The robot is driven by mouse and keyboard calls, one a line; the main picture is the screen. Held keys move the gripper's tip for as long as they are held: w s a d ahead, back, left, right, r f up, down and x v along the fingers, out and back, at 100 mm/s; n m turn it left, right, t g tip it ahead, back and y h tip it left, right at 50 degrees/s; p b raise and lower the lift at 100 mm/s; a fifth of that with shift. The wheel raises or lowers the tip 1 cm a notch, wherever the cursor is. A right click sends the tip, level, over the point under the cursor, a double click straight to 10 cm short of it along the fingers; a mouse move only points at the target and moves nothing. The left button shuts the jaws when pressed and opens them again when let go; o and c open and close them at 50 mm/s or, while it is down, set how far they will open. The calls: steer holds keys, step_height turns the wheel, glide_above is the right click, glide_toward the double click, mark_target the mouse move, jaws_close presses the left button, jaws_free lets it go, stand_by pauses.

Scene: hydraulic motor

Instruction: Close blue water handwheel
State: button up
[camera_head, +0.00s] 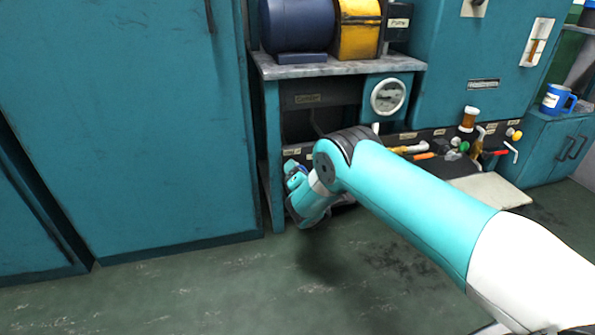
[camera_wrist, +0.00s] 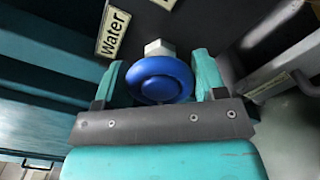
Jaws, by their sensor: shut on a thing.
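The blue water handwheel (camera_wrist: 160,79) is a round blue knob on a pale hex nut, in the middle of the wrist view. A label reading "Water" (camera_wrist: 113,31) is on the dark panel to its left. My gripper (camera_wrist: 158,72) has one teal finger on each side of the handwheel and is shut on it.
A workbench (camera_head: 340,66) carries a dark blue motor (camera_head: 297,25) and a yellow unit (camera_head: 358,28). A round gauge (camera_head: 388,96) is on its front. Several valves and handles (camera_head: 463,148) line the panel to the right. A tall teal cabinet (camera_head: 125,120) stands left. The floor in front is clear.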

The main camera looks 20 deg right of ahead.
steer(key=m+p, duration=0.1)
steer(key=m, duration=0.6)
steer(key=shift+s+f, duration=0.1)
steer(key=shift+f, duration=0.05)
steer(key=m+p, duration=0.1)
steer(key=m, duration=0.3)
steer(key=m+p, duration=0.1)
steer(key=m, duration=0.2)
steer(key=shift+m, duration=0.3)
steer(key=m+p, duration=0.1)
steer(key=m, duration=0.3)
steer(key=shift+f+m+p, duration=0.1)
steer(key=shift+m+p, duration=0.8)
steer(key=shift+m, duration=1.6)
steer(key=o, duration=0.9)
